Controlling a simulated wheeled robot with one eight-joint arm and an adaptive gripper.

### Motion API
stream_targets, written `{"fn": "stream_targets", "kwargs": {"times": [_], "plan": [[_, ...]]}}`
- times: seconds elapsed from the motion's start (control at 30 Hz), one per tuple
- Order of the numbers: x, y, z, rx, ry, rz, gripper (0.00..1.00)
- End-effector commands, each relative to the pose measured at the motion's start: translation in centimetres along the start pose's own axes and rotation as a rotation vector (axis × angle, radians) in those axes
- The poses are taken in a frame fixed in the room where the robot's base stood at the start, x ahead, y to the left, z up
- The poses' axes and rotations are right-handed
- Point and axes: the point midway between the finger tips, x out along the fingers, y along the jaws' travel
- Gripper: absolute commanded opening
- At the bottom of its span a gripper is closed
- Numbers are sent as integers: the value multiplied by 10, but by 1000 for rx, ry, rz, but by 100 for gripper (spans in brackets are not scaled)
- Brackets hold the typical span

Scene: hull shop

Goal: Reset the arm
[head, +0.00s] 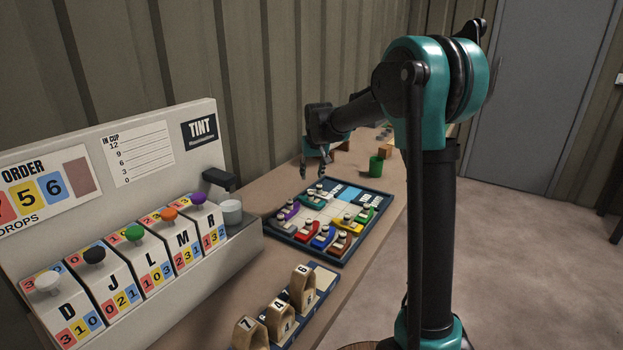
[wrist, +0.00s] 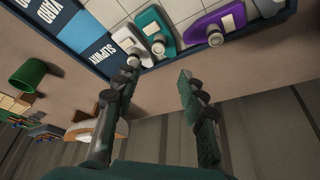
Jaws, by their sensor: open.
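My gripper (head: 314,176) hangs from my teal and black arm, over the far left corner of a dark blue tray. In the wrist view my gripper (wrist: 157,80) has its two dark fingers spread apart, with nothing between them. The tray (head: 274,235) lies on the bench and holds small boat-shaped pieces in several colours. In the wrist view a teal piece (wrist: 157,32) and a purple piece (wrist: 215,28) lie near the fingertips, inside the tray edge. I cannot tell the exact height of the fingers above the bench.
A TINT machine (head: 155,170) with coloured knobs and a grey cup (head: 231,212) stands at the left. Numbered wooden pieces (head: 279,316) stand in a holder at the front. A green cup (head: 376,166) stands beyond the tray. A ribbed wall (head: 270,70) rises behind the bench.

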Motion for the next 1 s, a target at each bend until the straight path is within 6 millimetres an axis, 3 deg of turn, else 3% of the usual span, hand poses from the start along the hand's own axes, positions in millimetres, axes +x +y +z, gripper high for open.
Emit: {"fn": "stream_targets", "kwargs": {"times": [0.33, 0.47, 0.57, 0.67, 1.0], "plan": [[-2, 1, 1, 1, 0, 0, 41], [-6, 11, 19, 11, -1, 4, 41], [-14, 28, 52, 28, -3, 11, 41], [-22, 48, 101, 51, -6, 20, 41], [-34, 91, 282, 129, -16, 51, 41]]}}
